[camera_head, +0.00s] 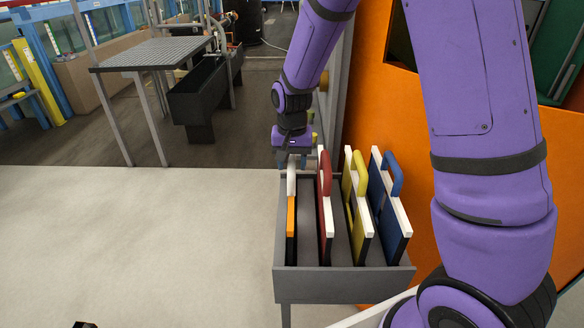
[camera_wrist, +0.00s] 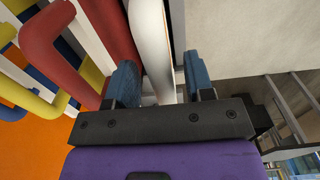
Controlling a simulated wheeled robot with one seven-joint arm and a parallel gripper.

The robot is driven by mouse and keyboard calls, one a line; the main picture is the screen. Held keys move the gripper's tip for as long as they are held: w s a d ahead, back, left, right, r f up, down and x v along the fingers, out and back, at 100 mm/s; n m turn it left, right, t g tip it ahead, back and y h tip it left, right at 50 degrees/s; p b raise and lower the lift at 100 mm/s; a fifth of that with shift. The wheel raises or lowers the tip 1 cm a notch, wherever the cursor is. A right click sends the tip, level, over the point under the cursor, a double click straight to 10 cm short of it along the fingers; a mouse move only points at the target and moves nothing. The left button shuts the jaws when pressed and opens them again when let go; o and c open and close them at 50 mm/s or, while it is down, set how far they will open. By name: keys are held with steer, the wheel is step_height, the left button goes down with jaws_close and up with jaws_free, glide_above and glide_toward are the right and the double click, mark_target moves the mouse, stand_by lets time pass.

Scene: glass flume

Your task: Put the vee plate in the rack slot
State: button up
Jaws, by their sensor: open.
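A grey rack (camera_head: 342,284) holds several upright plates side by side. The leftmost plate (camera_head: 291,218) has an orange edge and a white handle, and stands upright at the rack's left end. I cannot tell from its face whether it is the vee plate, as no V mark shows. My gripper (camera_head: 297,161) is above this plate at the far end of its handle. In the wrist view the open blue fingers of my gripper (camera_wrist: 160,80) are on either side of the white handle (camera_wrist: 151,45), with a gap visible on the right. The plate's lower edge is hidden in the rack.
A red-handled plate (camera_head: 325,205), a yellow-handled plate (camera_head: 358,200) and a blue-handled plate (camera_head: 388,200) stand to the right in the rack. The red handle (camera_wrist: 60,50) is close to my left finger. An orange panel (camera_head: 480,190) rises behind them.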

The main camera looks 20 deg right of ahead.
step_height(320, 180, up, 9)
steer(key=shift+r, duration=0.1)
steer(key=shift+s+r, duration=0.15)
steer(key=shift+r, duration=0.5)
steer(key=s+d+r+n+t, duration=0.1)
steer(key=s+d+r, duration=0.1)
steer(key=s+r, duration=0.4)
steer(key=s+d+r+n+t, duration=0.1)
steer(key=s+d+r+t, duration=0.15)
steer(key=s+r, duration=0.35)
steer(key=s+d+r+n+t, duration=0.1)
steer(key=s+d+r+n, duration=0.1)
steer(key=s, duration=1.3)
steer(key=shift+d+r+n+t, duration=0.2)
steer(key=shift+r+n+t, duration=0.1)
steer(key=shift+t, duration=0.05)
steer(key=shift+w, duration=0.1)
steer(key=shift+c, duration=0.5)
steer(key=shift+a, duration=0.15)
